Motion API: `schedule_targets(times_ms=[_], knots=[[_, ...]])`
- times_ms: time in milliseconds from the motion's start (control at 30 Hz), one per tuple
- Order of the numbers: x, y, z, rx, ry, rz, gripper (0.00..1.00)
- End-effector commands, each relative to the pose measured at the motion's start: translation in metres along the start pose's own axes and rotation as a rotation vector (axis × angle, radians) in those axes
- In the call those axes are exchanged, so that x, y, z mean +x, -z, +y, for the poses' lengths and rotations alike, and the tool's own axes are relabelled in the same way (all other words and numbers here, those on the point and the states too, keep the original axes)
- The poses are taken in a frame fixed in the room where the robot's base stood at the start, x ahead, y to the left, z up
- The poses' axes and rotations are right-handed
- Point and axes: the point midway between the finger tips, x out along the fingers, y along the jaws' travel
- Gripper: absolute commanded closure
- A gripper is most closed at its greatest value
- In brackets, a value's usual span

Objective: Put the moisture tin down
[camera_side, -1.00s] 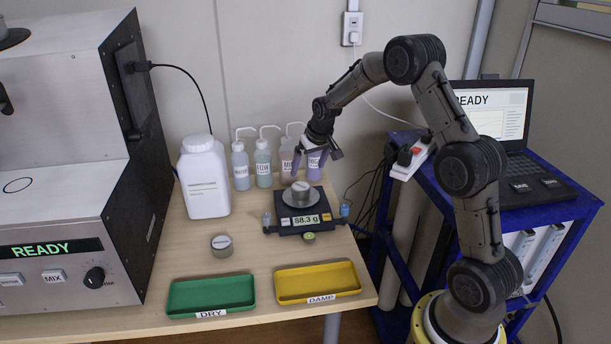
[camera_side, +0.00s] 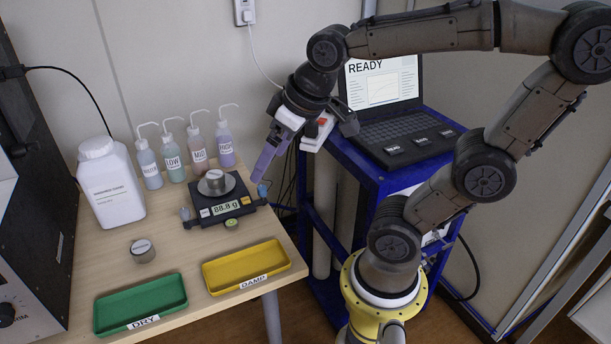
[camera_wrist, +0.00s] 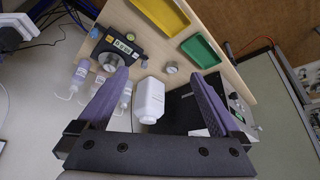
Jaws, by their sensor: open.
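One metal tin (camera_side: 215,181) with a pale lid label stands upright on the pan of the balance (camera_side: 226,208), whose display reads about 88.8 g. It also shows in the wrist view (camera_wrist: 108,62). A second, similar tin (camera_side: 142,250) stands on the bench behind the green DRY tray (camera_side: 140,303); the wrist view shows it too (camera_wrist: 171,68). My gripper (camera_wrist: 160,77) is open and empty, its purple fingers wide apart. In the side view my gripper (camera_side: 262,172) is raised to the right of the balance, touching neither tin.
A yellow DAMP tray (camera_side: 246,267) lies empty beside the empty green tray. Several wash bottles (camera_side: 197,147) and a white jug (camera_side: 111,184) stand at the back. A blue cart with a laptop (camera_side: 386,100) is right of the bench. Bench between jug and trays is mostly clear.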

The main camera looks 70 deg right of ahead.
Motion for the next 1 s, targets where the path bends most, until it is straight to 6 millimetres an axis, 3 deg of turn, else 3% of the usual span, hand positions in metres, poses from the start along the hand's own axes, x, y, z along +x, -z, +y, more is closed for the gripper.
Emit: schedule_targets(times_ms=[100,300,1000], knots=[[-0.012,-0.040,-0.009,-0.043,0.022,0.014,0.00],[-0.015,-0.069,-0.013,-0.073,0.038,0.019,0.00],[-0.015,-0.070,-0.013,-0.073,0.038,0.019,0.00]])
